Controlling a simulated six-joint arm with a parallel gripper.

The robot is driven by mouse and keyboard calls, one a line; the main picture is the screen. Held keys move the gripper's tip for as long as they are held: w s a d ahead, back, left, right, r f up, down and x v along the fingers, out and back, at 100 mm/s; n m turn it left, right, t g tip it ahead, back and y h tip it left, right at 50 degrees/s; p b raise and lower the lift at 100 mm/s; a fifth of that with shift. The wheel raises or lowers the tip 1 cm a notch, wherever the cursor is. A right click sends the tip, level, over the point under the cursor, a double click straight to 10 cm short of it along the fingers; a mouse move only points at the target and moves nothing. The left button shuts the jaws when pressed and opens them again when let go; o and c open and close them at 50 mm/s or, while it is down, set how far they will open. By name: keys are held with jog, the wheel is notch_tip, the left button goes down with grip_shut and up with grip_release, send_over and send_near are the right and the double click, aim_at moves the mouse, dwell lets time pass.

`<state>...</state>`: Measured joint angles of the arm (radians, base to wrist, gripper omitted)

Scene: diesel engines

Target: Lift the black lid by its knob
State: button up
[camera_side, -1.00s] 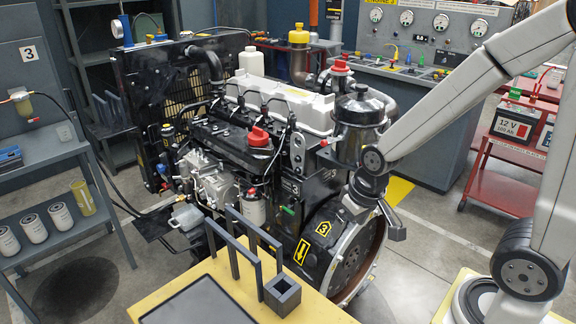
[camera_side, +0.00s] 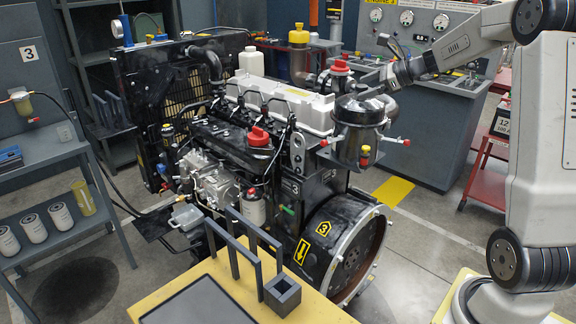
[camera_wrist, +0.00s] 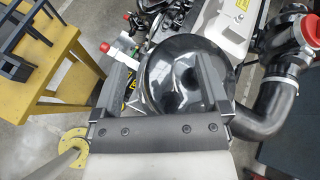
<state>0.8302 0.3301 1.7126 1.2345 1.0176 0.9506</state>
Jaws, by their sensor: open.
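The black lid (camera_side: 352,113) is a glossy round dome on top of a shiny metal canister (camera_side: 350,145), at the right rear of the engine. In the wrist view, the lid (camera_wrist: 165,92) fills the space between the fingers, with a dark round spot near its middle that may be the knob. My gripper (camera_side: 366,95) reaches in from the upper right, tilted, and hides the knob in the side view. In the wrist view, my gripper (camera_wrist: 158,62) is open and empty, its fingers over opposite sides of the lid. I cannot tell whether they touch it.
A red-tipped lever (camera_side: 396,141) sticks out right of the canister, and a red cap (camera_side: 340,66) stands behind it. A thick black hose (camera_wrist: 268,118) curves beside the lid. A yellow table (camera_side: 230,275) with dark frames stands in front.

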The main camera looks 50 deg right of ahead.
aim_at(361, 90)
jog(key=d+m, duration=0.1)
jog(key=d, duration=0.1)
jog(key=s+d+m+t, duration=0.1)
jog(key=d+m, duration=0.1)
jog(key=s+d+m, duration=0.1)
jog(key=d+m, duration=0.1)
jog(key=shift+s+d+f+t+h, duration=0.1)
jog(key=shift+d+f+t+h, duration=0.05)
jog(key=shift+d+t+h, duration=0.2)
jog(key=shift+x, duration=1.35)
jog(key=shift+a, duration=0.1)
jog(key=shift+x, duration=2.55)
grip_shut()
